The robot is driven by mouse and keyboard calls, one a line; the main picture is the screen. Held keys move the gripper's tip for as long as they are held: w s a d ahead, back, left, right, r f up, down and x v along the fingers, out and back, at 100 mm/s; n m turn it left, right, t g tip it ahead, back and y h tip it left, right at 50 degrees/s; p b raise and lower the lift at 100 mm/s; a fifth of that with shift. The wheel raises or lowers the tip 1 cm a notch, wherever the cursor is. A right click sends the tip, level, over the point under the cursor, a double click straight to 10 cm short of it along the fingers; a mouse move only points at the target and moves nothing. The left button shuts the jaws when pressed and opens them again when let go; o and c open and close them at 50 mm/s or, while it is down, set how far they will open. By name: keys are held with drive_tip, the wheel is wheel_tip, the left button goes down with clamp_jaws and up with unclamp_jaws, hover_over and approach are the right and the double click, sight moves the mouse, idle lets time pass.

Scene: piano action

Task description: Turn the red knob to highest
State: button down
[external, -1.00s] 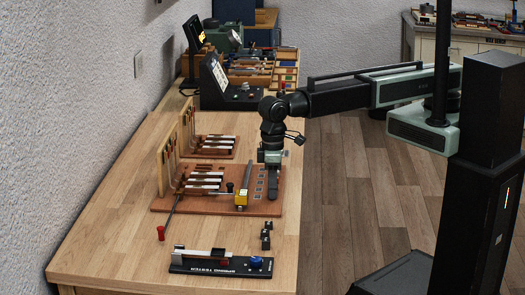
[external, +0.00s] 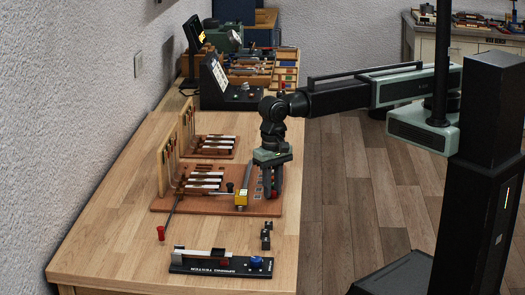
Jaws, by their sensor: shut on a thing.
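The red knob (external: 275,195) shows as a small red patch at my fingertips, at the right end of the reddish-brown piano action board (external: 225,207). My gripper (external: 269,192) points down over this end of the board and is shut on the red knob. The fingers hide most of the knob, and its pointer or marks cannot be read. A column of small grey squares on the board lies just left of and behind the fingers.
A yellow block (external: 241,200) with a grey bar stands close left of my gripper. A black spring tester (external: 221,263) with a blue knob lies in front, and a red-handled tool (external: 161,233) at left. Bare table lies between them.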

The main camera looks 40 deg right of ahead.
drive_tip(key=m, duration=0.4)
drive_tip(key=shift+m, duration=0.3)
drive_tip(key=m, duration=0.3)
drive_tip(key=shift+m, duration=0.4)
drive_tip(key=m, duration=0.3)
drive_tip(key=shift+m, duration=2)
drive_tip(key=c, duration=1.2)
unclamp_jaws()
drive_tip(key=shift+r, duration=0.1)
